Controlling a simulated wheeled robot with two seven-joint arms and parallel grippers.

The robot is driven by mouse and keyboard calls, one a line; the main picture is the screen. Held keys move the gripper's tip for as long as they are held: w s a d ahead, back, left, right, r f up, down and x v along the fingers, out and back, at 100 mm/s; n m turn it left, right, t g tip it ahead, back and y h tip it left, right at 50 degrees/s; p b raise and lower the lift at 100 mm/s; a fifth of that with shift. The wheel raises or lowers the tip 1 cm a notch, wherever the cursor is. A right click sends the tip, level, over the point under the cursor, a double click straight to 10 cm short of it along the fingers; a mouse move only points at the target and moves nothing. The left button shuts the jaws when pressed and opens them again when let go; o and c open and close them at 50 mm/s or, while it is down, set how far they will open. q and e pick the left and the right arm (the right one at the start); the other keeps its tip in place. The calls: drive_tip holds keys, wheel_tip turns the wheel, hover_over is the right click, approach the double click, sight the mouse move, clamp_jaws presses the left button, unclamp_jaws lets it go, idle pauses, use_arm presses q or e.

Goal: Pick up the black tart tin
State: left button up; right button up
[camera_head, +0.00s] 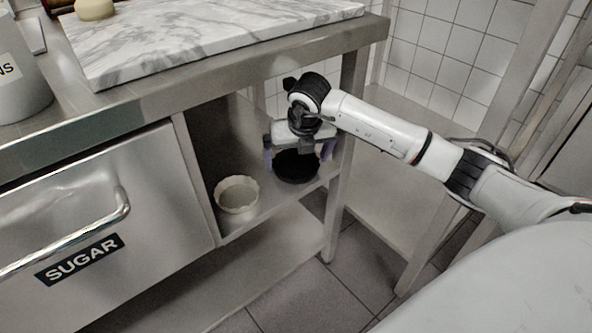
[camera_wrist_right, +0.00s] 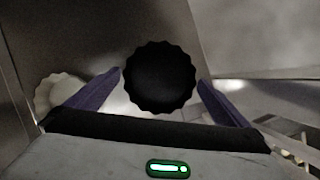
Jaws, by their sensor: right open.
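The black tart tin (camera_head: 297,168) is a round dark dish with a fluted rim on the shelf under the counter. In the right wrist view the tin (camera_wrist_right: 160,78) lies between and slightly beyond the fingertips. My right gripper (camera_head: 299,160) is open, with its purple fingers above and to either side of the tin. In the wrist view its fingers (camera_wrist_right: 159,82) are spread apart and nothing shows held between them. The gripper hides part of the tin in the head view. My left gripper is not in view.
A white fluted dish (camera_head: 236,194) stands left of the tin on the same shelf (camera_head: 262,208). The steel counter (camera_head: 130,96) with a marble slab (camera_head: 200,36) is above. A shelf post (camera_head: 340,195) stands right of the tin. A sugar drawer (camera_head: 100,225) is at left.

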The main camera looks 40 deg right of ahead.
drive_tip(key=shift+w+d+f, duration=0.1)
drive_tip(key=shift+w+f, duration=0.1)
drive_tip(key=shift+f, duration=0.35)
drive_tip(key=c, duration=0.8)
drive_tip(key=shift+r, duration=0.15)
